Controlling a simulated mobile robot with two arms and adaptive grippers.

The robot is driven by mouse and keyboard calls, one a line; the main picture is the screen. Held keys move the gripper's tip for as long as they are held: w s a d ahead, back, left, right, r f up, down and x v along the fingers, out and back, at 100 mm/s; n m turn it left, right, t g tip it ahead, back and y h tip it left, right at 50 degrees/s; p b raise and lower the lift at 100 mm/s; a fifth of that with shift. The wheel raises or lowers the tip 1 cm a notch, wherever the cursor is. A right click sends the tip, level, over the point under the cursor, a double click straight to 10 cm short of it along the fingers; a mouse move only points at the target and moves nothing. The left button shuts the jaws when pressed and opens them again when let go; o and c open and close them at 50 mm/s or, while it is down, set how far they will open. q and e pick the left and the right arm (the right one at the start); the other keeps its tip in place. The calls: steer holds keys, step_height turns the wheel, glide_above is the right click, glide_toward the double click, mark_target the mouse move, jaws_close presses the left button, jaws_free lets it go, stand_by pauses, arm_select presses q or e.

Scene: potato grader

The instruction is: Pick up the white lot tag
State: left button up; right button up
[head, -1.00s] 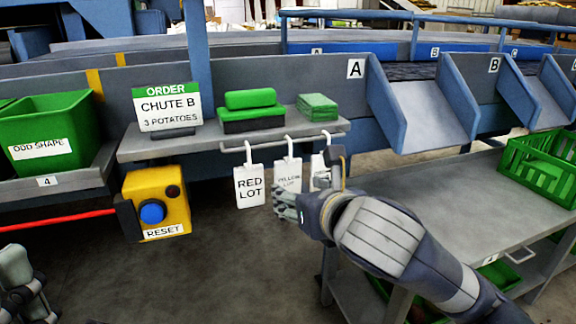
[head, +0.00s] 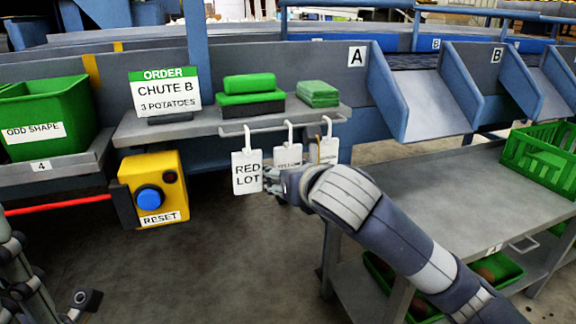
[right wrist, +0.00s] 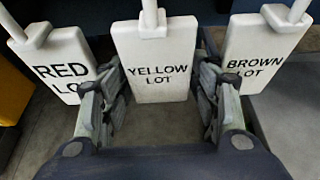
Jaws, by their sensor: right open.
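Three white lot tags hang from hooks on a rail. They read RED LOT (head: 247,173), YELLOW LOT (head: 288,158) and BROWN LOT (head: 329,150). In the right wrist view, the YELLOW LOT tag (right wrist: 155,60) hangs in the middle, with RED LOT (right wrist: 57,62) on the left and BROWN LOT (right wrist: 257,55) on the right. My right gripper (right wrist: 158,82) is open, with one finger on each side of the YELLOW LOT tag. In the head view my right gripper (head: 284,184) hides that tag's lower part. My left gripper (head: 84,300) is small at the lower left; its jaws are unclear.
The grey shelf (head: 190,129) above the tags bears an order sign (head: 165,92) and green items. A yellow reset box (head: 155,190) stands left of the tags. A grey cart (head: 420,185) with a green crate (head: 540,152) is at the right.

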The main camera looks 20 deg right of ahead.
steer(key=c, duration=0.8)
steer(key=shift+o, duration=0.2)
